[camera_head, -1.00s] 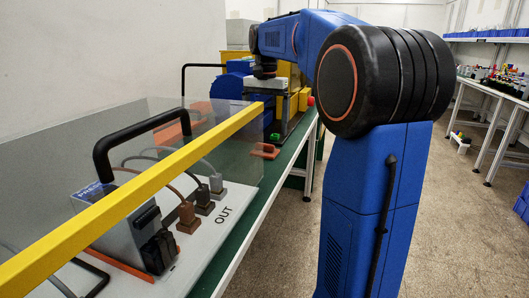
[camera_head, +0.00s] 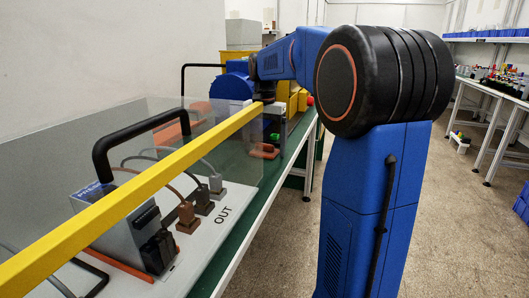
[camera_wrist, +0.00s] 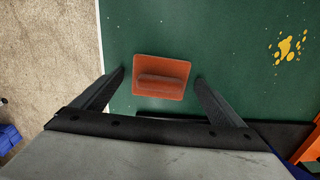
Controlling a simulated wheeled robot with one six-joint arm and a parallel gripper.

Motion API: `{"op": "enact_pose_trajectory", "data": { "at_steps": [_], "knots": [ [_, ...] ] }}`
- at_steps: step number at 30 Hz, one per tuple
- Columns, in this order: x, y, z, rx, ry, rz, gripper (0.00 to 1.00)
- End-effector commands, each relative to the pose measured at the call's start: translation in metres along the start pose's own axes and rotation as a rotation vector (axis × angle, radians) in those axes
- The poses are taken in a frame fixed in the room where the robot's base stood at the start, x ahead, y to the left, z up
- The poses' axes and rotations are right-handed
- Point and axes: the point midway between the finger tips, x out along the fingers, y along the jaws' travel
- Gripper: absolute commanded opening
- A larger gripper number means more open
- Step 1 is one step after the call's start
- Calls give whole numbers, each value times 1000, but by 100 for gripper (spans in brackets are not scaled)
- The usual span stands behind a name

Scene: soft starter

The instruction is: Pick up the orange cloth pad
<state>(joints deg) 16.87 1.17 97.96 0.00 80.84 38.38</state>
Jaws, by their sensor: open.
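The orange cloth pad (camera_wrist: 162,66) lies flat on the green bench top (camera_wrist: 225,30) in the wrist view, with a raised ridge across its middle. It also shows in the head view (camera_head: 263,153), small, near the bench's front edge. My gripper (camera_wrist: 160,84) is open, with one dark finger at each side of the pad in the wrist view. Nothing is between the fingers' grip; whether the fingertips are at the pad's height cannot be told. In the head view my arm hangs over the bench and the fingers are hard to make out.
A yellow rail (camera_head: 130,200) and a clear panel stand in front of a grey unit (camera_head: 125,225) with plugs and cables. A dark strip lies just behind the pad in the wrist view. Yellow stains (camera_wrist: 287,46) mark the bench at right. The bench edge and floor are at left.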

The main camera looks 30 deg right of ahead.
Motion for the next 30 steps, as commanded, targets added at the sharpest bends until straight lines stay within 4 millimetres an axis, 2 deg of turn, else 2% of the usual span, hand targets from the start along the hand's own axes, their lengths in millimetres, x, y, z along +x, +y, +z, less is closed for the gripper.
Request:
{"op": "enact_pose_trajectory", "data": {
  "at_steps": [1, 6, 17, 20, 30],
  "knots": [
    [0, 0, 0, 0, 0, 0, 90],
    [0, 0, 0, 0, 0, 0, 49],
    [-5, 0, 0, 0, 1, 0, 48],
    [-16, 0, 0, 0, 2, -1, 48],
    [-76, 0, 0, 0, 1, -1, 48]
  ]
}}
